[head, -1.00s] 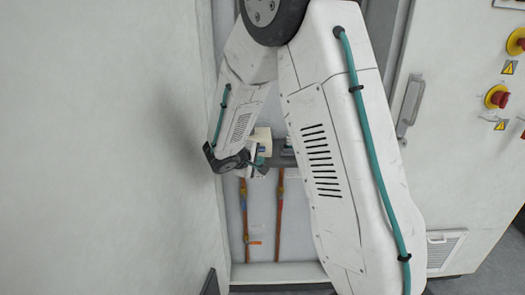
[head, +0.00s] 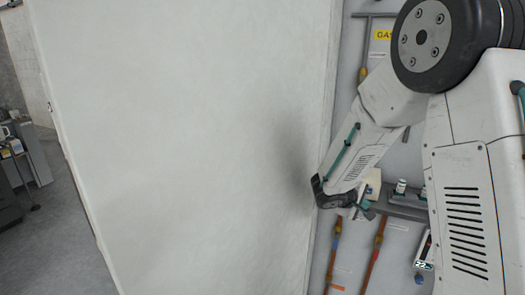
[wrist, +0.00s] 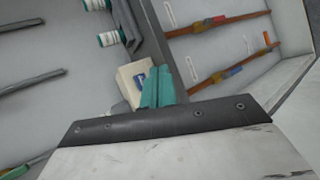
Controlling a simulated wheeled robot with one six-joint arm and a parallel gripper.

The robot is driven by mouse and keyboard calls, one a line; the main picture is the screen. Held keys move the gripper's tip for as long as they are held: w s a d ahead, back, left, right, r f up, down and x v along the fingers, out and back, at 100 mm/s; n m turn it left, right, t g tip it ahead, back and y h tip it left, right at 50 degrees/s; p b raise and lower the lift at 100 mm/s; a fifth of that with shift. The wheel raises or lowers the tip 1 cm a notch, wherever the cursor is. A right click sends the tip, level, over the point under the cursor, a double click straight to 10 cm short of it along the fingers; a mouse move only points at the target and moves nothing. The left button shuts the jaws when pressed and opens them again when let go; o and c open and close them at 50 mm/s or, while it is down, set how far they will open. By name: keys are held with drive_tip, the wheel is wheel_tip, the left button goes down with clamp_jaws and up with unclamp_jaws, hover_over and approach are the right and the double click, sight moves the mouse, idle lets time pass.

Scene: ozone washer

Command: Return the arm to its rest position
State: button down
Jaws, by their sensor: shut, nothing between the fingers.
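My white arm with teal cables fills the right side of the head view, bent, with its wrist near the edge of a large white panel (head: 185,140). My gripper (head: 362,211) is small and partly hidden there. In the wrist view its teal fingers (wrist: 157,88) are together and empty. A cream block (wrist: 133,80) with a blue spot lies just beyond the fingers in that view; I cannot tell whether they touch. The block also shows beside the wrist in the head view (head: 374,183).
A grey shelf (head: 405,204) carries small white bottles (head: 401,187) with green tops. Copper-coloured pipes (head: 374,252) run below it. A yellow gas sign (head: 381,35) is above. Open grey floor (head: 60,225) shows at far left, beside grey furniture (head: 20,165).

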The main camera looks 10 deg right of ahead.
drive_tip(key=s+a+r+m+g+y, duration=0.1)
drive_tip(key=s+r+g, duration=0.15)
drive_tip(key=s, duration=0.55)
drive_tip(key=s+a+r+m+g+y, duration=0.1)
drive_tip(key=s+m+g, duration=0.1)
drive_tip(key=s+g, duration=0.35)
drive_tip(key=s+a+r+m+t+y, duration=0.1)
drive_tip(key=s+a+r+y, duration=0.2)
drive_tip(key=s+a+r, duration=0.1)
drive_tip(key=s+a+r+m+t+y, duration=0.1)
drive_tip(key=s+a+r+t+y, duration=0.1)
drive_tip(key=s+a, duration=0.3)
drive_tip(key=s+a+r+t+y, duration=0.1)
drive_tip(key=s+a+r+y, duration=0.2)
drive_tip(key=s, duration=0.8)
drive_tip(key=shift+s+a+r+m+t+y, duration=0.15)
drive_tip(key=shift+a+r+m+t+y, duration=0.25)
drive_tip(key=shift+a+r, duration=0.9)
